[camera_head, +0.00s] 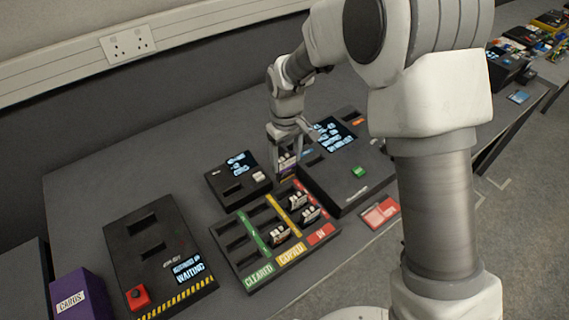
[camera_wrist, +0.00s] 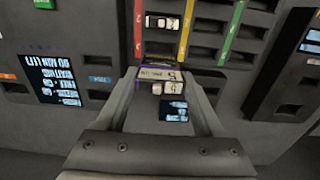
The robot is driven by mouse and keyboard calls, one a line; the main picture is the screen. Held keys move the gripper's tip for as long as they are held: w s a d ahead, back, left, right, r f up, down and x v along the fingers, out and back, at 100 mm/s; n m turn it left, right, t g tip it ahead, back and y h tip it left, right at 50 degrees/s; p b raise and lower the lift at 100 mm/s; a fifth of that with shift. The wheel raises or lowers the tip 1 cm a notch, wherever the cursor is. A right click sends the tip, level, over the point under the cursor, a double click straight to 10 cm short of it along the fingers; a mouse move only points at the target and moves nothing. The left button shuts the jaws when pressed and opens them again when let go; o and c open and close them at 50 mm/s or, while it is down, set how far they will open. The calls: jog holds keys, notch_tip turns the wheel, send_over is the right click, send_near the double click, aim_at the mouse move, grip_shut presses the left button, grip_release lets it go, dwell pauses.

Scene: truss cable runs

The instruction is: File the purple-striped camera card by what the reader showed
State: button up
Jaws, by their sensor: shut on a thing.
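My gripper (camera_head: 287,152) is shut on the purple-striped card (camera_head: 287,166), held above the back of the dark sorting tray (camera_head: 249,279). In the wrist view the card (camera_wrist: 160,73), pale with a purple edge, sits between the fingertips (camera_wrist: 160,84). The tray has green CLEARED, yellow COPIED and red IN strips. Several other cards, such as one in the front row (camera_head: 279,233), stand in its slots. A large dark box (camera_head: 341,190) with a lit screen and green button stands right of the tray. Its screen text is too small to read surely.
A small dark box (camera_head: 238,187) with a lit screen stands behind the tray. A box with a WAITING screen (camera_head: 189,270) and red button (camera_head: 138,297) stands at left. A purple CARDS box (camera_head: 77,294) is at lower left. A red-and-white card (camera_head: 380,213) lies at the table's front edge.

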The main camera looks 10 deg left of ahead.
aim_at(286, 178)
jog(key=shift+f+b, duration=2.05)
jog(key=shift+f, duration=1.25)
jog(key=shift+f+b, duration=1.25)
jog(key=shift+f, duration=0.4)
dwell(0.4)
dwell(0.3)
jog(key=o, duration=1.6)
jog(key=shift+c, duration=0.2)
jog(key=shift+r+p, duration=2.45)
jog(key=shift+r, duration=1.3)
jog(key=shift+d+r, duration=0.1)
